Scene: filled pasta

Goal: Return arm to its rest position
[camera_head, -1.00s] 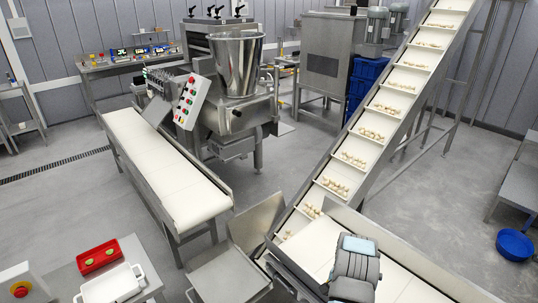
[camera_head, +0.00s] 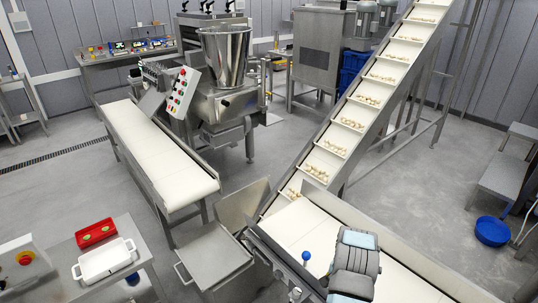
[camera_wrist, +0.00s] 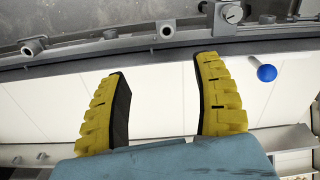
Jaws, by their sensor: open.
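My gripper (camera_wrist: 162,72) shows in the wrist view with its two yellow ribbed fingers spread apart and nothing between them. It is over a white belt surface (camera_wrist: 160,110) near a grey metal edge; I cannot tell the height. In the head view a dark grey link of my arm (camera_head: 356,262) stands in front of the lower conveyor belt (camera_head: 405,278); the fingers are not seen there.
A cleated conveyor (camera_head: 351,123) carries pale pasta pieces up to the right. A blue ball knob (camera_head: 306,256) stands close left of my arm; it also shows in the wrist view (camera_wrist: 266,73). A red tray (camera_head: 96,232) and white tray (camera_head: 104,260) are left.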

